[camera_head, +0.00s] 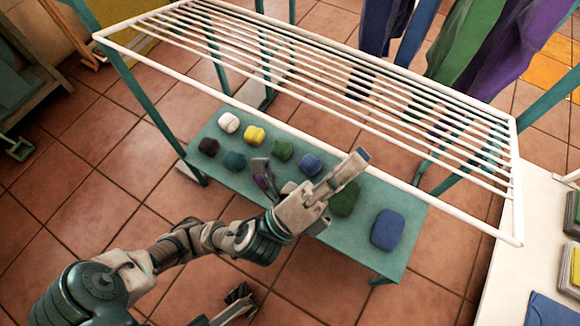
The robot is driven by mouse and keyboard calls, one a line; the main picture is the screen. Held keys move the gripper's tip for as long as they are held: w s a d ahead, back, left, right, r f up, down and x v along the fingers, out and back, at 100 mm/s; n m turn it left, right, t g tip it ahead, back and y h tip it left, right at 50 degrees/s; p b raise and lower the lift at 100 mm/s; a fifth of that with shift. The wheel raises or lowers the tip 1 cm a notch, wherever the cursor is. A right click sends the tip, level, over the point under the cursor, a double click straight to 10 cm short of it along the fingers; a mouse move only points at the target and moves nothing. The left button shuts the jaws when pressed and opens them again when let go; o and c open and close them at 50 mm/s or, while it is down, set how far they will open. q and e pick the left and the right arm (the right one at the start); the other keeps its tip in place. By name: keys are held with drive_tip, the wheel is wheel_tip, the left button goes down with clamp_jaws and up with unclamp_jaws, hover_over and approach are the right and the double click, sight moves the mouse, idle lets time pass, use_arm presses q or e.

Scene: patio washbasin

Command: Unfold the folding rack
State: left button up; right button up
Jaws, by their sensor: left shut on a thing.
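The folding rack is a white frame with many thin parallel bars (300,65) and teal legs (150,105). Its barred panel spans the top of the head view, tilted in the picture, with its long front rail running from upper left to lower right. My left gripper (358,160) reaches up from the lower left and is shut on that front rail, right of its middle. The gripper's body hides part of the shelf below.
A low teal shelf (405,262) beneath the rack holds several coloured cloth rolls. Garments (490,50) in green, purple and blue hang behind at upper right. A white counter (505,275) with folded cloths stands at right. Tiled floor is free at lower left.

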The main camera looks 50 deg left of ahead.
use_arm(q)
drive_tip(key=s+a+f, duration=0.4)
drive_tip(key=s+f, duration=0.6)
drive_tip(key=f, duration=0.4)
drive_tip(key=shift+a+f, duration=0.15)
drive_tip(key=shift+f, duration=0.2)
idle(0.8)
drive_tip(key=shift+s, duration=0.1)
idle(0.4)
